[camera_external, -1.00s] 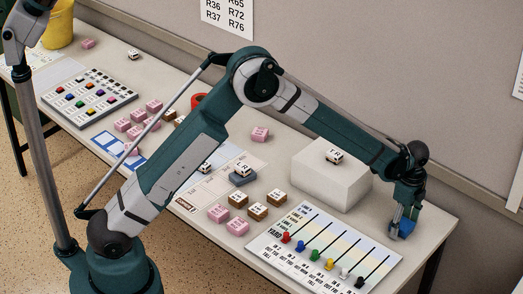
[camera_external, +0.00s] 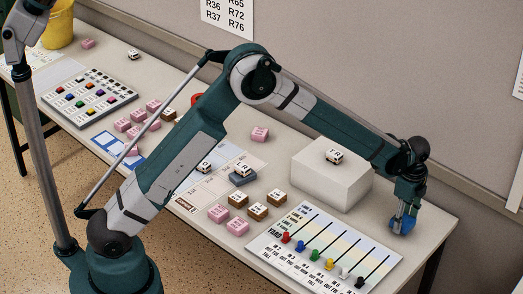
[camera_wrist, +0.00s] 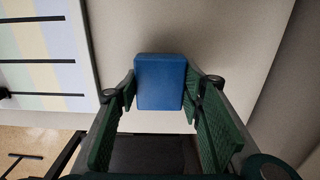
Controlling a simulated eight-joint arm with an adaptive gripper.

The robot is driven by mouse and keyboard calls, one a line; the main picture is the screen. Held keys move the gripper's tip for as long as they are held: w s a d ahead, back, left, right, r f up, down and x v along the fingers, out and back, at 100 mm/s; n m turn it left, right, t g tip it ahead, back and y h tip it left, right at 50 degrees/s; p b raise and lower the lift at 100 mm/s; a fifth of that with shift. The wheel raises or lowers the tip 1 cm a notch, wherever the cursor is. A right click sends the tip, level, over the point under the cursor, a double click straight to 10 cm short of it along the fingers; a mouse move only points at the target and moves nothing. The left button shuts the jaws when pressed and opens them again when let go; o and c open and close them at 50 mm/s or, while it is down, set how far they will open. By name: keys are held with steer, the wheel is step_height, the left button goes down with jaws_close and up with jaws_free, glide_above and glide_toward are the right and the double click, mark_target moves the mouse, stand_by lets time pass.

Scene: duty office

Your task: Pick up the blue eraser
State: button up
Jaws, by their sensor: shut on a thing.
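The blue eraser (camera_wrist: 160,82) is a small rectangular block, seen between the two green ridged fingers in the wrist view. My gripper (camera_wrist: 162,95) is shut on it, with one finger along each side. In the external view, the eraser (camera_external: 407,225) shows as a blue patch under my gripper (camera_external: 403,222), near the right end of the desk. The gripper covers part of it there. I cannot tell whether the eraser touches the desktop.
A yard board (camera_external: 300,262) with coloured sliders lies left of my gripper. A white block (camera_external: 318,182) with a small tile on top stands behind and left. The desk's right edge (camera_external: 447,237) is close. Pink and brown blocks lie farther left.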

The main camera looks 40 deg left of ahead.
step_height(320, 180, up, 8)
steer(key=shift+r+p, duration=0.15)
steer(key=shift+p, duration=0.3)
stand_by(0.5)
